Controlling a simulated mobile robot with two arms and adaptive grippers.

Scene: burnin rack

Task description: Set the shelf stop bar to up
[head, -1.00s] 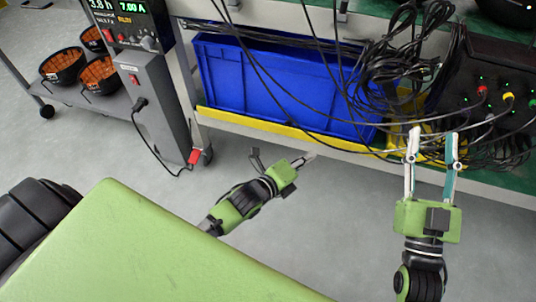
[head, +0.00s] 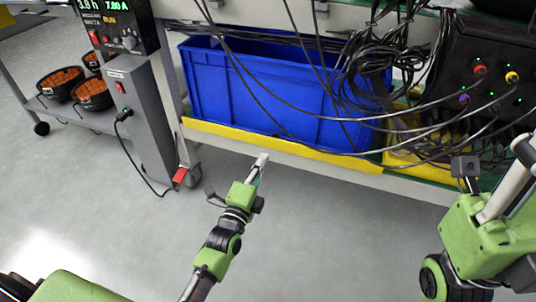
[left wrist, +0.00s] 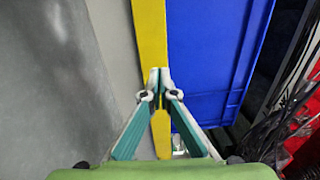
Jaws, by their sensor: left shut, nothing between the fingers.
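The yellow stop bar (head: 226,133) runs along the front edge of the lower shelf, low in front of the blue crate (head: 240,95). In the left wrist view the bar (left wrist: 149,35) runs up the picture, beside the blue crate (left wrist: 205,60). My left gripper (head: 262,158) is shut and empty, its tips at the bar's front; whether they touch it I cannot tell. In the left wrist view its closed tips (left wrist: 159,82) overlap the bar. My right gripper (head: 520,160) is at the right edge, partly cut off, and its opening is unclear.
Loose black cables (head: 375,70) hang over the crate and shelf. A dark box with coloured plugs (head: 490,65) stands at the right. A grey power unit (head: 145,120) is at the left, beside a cart with black bowls (head: 92,94). The floor in front is clear.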

